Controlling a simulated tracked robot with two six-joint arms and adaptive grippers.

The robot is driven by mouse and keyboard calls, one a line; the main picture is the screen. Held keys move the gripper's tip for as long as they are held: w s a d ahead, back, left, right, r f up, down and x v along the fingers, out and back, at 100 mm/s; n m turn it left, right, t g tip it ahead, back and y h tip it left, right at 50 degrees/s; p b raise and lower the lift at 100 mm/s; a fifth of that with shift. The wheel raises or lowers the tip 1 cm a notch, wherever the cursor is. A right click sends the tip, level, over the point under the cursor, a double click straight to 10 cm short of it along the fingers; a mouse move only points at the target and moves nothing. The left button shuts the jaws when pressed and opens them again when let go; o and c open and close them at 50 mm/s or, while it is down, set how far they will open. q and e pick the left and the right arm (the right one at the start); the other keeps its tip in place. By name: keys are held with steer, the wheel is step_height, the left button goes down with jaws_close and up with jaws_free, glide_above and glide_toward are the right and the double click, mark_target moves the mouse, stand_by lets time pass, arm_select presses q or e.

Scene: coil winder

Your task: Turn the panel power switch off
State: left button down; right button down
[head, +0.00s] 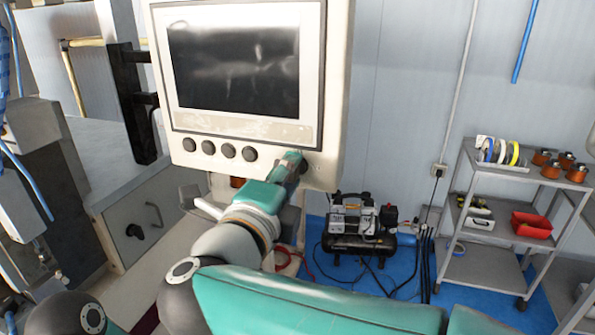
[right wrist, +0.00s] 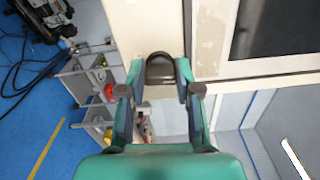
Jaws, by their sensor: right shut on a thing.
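The cream control panel (head: 335,90) has a dark screen and a row of several black knobs along its lower edge. My right gripper (head: 298,164) reaches up to the panel's lower right corner. In the right wrist view, the gripper (right wrist: 160,84) has its two fingers on either side of a dark rounded knob, the power switch (right wrist: 160,66), and is shut on it. The switch stands out from the cream panel face (right wrist: 145,22). In the head view the fingers mostly cover the switch, and its setting cannot be read. My left gripper is not in view.
A black compressor (head: 360,228) stands on the blue floor below and right of the panel, with loose hoses. A grey shelf cart (head: 485,263) with spools and a red bin (head: 531,225) stands at right. A grey machine cabinet (head: 150,222) stands at left.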

steer(key=shift+f+n, duration=0.2)
steer(key=shift+n, duration=0.4)
steer(key=shift+f, duration=0.1)
steer(key=c, duration=0.8)
jaws_free()
steer(key=shift+r, duration=0.2)
steer(key=v, duration=1.2)
